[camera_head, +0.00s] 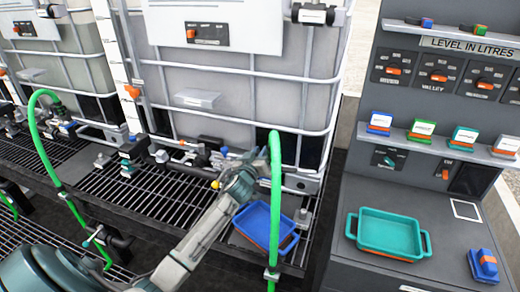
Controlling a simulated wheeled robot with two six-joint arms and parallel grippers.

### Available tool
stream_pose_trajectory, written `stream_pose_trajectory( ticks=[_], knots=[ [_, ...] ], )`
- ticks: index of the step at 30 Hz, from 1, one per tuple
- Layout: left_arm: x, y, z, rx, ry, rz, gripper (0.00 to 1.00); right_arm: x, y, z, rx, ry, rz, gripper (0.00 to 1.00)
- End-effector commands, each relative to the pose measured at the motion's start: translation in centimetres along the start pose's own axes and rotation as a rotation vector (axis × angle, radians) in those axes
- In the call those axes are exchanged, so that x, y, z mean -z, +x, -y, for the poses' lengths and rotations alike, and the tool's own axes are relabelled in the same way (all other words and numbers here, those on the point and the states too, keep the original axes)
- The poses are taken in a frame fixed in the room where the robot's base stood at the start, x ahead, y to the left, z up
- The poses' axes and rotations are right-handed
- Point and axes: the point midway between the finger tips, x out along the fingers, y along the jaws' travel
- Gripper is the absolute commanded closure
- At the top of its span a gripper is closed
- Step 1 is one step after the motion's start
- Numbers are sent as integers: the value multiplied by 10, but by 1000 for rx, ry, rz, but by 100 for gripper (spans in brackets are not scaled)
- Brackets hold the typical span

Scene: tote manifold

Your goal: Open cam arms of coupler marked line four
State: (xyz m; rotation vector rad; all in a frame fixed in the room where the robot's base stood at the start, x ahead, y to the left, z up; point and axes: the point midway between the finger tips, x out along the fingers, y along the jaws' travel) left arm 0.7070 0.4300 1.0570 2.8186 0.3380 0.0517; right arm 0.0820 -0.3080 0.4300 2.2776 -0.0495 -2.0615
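My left arm reaches in from the lower left. My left gripper (262,156) is at the base of the middle white tote (225,95), partly behind a green hose (276,195). Its fingers are too small and covered to tell whether they are open or shut. A row of pipe fittings and couplers (190,152) runs along the tote's base, just left of the gripper. Another group of fittings (62,125) sits further left. I cannot read any line-four marking or make out the cam arms. Whether the gripper touches a coupler is unclear. My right gripper is not in view.
Dark grating (150,195) lies under the fittings. A blue tray (262,226) sits right of my arm. A second green hose (42,150) arches at left. A grey control console (430,170) stands at right, with a teal tray (388,232) and blue block (484,264).

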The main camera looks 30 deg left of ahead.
Motion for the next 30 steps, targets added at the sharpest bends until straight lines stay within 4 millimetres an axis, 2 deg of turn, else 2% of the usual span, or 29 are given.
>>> stream_pose_trajectory(
  ticks=[10, 13, 14, 23, 30],
  knots=[
    [-1, 4, 0, -1, 0, 0, 81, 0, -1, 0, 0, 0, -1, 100],
    [-1, 4, 0, -1, 0, 0, 99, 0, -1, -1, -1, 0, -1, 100],
    [-1, 4, 0, 0, 0, 0, 100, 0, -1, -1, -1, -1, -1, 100],
    [-2, 4, 1, 0, -18, 0, 100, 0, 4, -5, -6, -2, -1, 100],
    [-6, 4, 7, -1, -119, -1, 100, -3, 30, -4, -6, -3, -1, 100]
  ],
)
